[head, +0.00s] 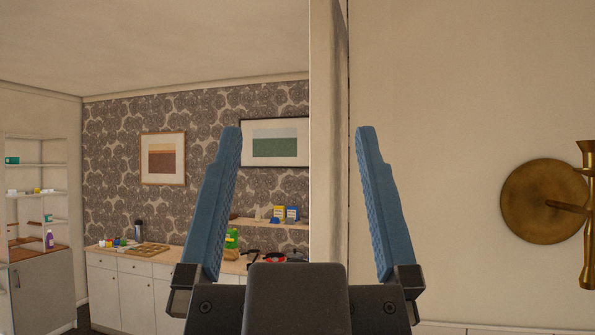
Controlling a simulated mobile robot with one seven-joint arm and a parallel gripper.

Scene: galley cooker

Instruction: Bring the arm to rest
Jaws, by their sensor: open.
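My gripper (298,135) is raised in the lower middle of the head view, close to the camera. Its two blue fingers point up and stand wide apart. Nothing is between the fingertips except the view of the wall behind. The grey palm part shows at the bottom edge. The rest of my arm is out of view.
A wall edge (328,150) stands behind the gripper. At right a round brass piece (543,201) is by the pale wall.

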